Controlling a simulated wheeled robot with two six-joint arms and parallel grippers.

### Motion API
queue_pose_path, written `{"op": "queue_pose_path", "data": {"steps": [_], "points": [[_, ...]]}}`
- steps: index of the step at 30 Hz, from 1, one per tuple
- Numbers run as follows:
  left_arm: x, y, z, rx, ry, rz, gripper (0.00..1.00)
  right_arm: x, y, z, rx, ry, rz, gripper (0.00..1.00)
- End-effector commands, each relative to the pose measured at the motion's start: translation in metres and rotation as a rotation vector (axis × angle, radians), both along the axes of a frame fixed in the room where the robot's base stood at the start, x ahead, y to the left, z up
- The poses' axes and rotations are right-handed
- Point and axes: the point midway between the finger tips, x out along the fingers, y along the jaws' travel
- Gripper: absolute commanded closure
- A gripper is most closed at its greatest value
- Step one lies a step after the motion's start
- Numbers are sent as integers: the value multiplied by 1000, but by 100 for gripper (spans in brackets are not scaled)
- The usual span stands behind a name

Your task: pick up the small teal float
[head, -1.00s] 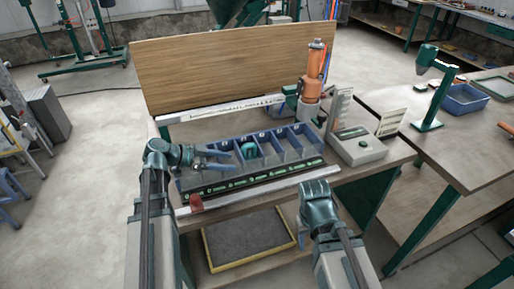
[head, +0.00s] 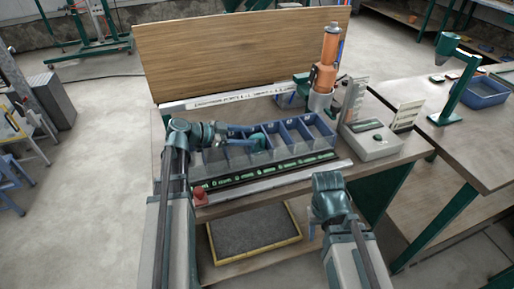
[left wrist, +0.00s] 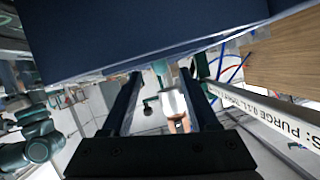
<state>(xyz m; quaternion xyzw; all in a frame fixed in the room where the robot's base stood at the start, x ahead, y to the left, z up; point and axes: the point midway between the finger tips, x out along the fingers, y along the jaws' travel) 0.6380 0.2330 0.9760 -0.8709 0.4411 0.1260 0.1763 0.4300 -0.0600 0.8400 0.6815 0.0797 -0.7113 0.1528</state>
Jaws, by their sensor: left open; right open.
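The small teal float (head: 258,138) shows as a teal patch in a middle compartment of the blue divided bin (head: 320,133), partly hidden by my left gripper. My left gripper (head: 245,140) is open, its fingers pointing right, over the bin close beside the float; contact cannot be told. In the left wrist view both fingers (left wrist: 165,105) are apart, with a dark blue bin wall (left wrist: 130,30) close above them; no float can be made out surely between them. My right gripper (head: 318,214) is open and empty in front of the bench's front edge.
An orange cylinder (head: 324,77) stands behind the bin's right end. A wooden board (head: 240,60) rises behind. A red block (head: 200,196) lies at the bench's front left.

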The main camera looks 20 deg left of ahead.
Motion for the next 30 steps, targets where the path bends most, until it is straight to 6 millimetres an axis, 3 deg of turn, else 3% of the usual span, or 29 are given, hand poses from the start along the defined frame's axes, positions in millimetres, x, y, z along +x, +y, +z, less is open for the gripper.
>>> {"op": "queue_pose_path", "data": {"steps": [6,17,25,30], "points": [[14,-17,-10,0,2,0,39,0,0,-10,0,0,0,50],[21,-25,-14,0,0,-1,39,0,0,-14,0,0,0,50],[43,-52,-29,0,1,-3,39,0,0,-29,0,0,0,50],[46,-56,-29,0,1,1,39,0,0,-29,0,0,0,50]]}}
